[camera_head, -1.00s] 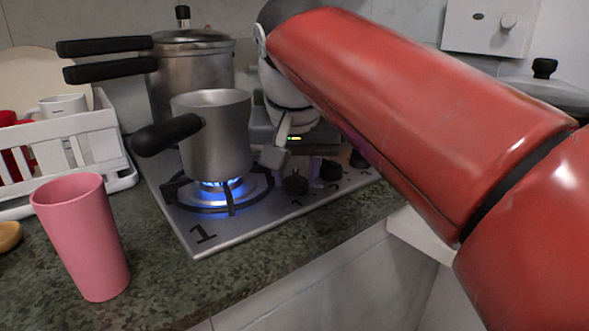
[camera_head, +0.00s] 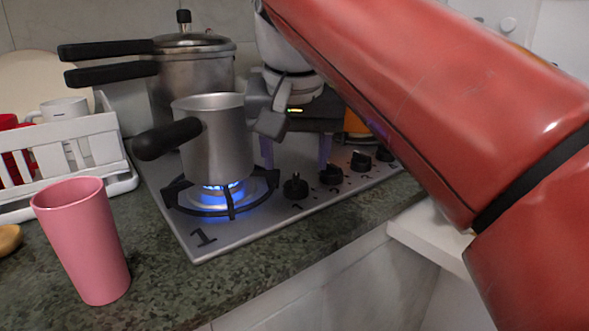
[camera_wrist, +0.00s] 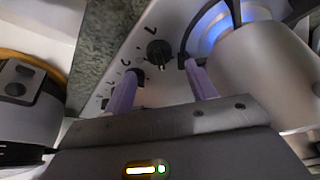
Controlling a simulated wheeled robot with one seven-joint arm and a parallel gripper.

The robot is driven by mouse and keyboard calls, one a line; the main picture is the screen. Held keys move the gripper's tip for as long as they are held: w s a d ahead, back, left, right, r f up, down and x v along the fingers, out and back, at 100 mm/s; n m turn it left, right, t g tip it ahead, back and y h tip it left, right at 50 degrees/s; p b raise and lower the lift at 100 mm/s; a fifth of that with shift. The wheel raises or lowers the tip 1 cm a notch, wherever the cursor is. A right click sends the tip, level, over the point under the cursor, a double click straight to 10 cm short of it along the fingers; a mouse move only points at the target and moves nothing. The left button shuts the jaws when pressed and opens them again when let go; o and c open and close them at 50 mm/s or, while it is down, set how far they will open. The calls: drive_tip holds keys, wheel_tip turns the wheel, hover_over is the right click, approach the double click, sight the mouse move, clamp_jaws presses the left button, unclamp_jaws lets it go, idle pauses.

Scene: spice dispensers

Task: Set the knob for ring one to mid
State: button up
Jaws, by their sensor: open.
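The black knob nearest ring one (camera_head: 295,186) is the leftmost of a row on the steel cooktop (camera_head: 262,221). In the wrist view, this knob (camera_wrist: 159,52) lies between and beyond my fingertips, with a pale pointer line. Ring one (camera_head: 224,205) burns with a blue flame under a small steel pot (camera_head: 216,140), near the printed "1". My gripper (camera_head: 296,165) is open, its two purple fingers pointing down behind the knob row. The wrist view shows the open fingers (camera_wrist: 161,72) apart and empty. I cannot tell whether they touch the panel.
Other knobs (camera_head: 331,174) run to the right. A pressure cooker (camera_head: 190,70) stands behind the pot. The pot's black handle (camera_head: 168,138) points left. A pink cup (camera_head: 82,240) and a white dish rack (camera_head: 95,130) stand on the left counter.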

sight(296, 178)
drive_tip(key=shift+v, duration=1.55)
drive_tip(key=w+d+n+g+y, duration=0.3)
drive_tip(key=d+n+g+y, duration=0.15)
drive_tip(key=n, duration=1.35)
drive_tip(key=shift+y, duration=0.25)
drive_tip(key=shift+w+a+x, duration=0.1)
drive_tip(key=shift+a+x, duration=0.05)
drive_tip(key=shift+x, duration=1.9)
drive_tip(key=shift+w+a+x, duration=0.1)
drive_tip(key=shift+a+x, duration=0.1)
drive_tip(key=shift+x, duration=1.9)
drive_tip(key=shift+r, duration=0.15)
drive_tip(key=shift+c, duration=0.3)
drive_tip(key=c, duration=0.9)
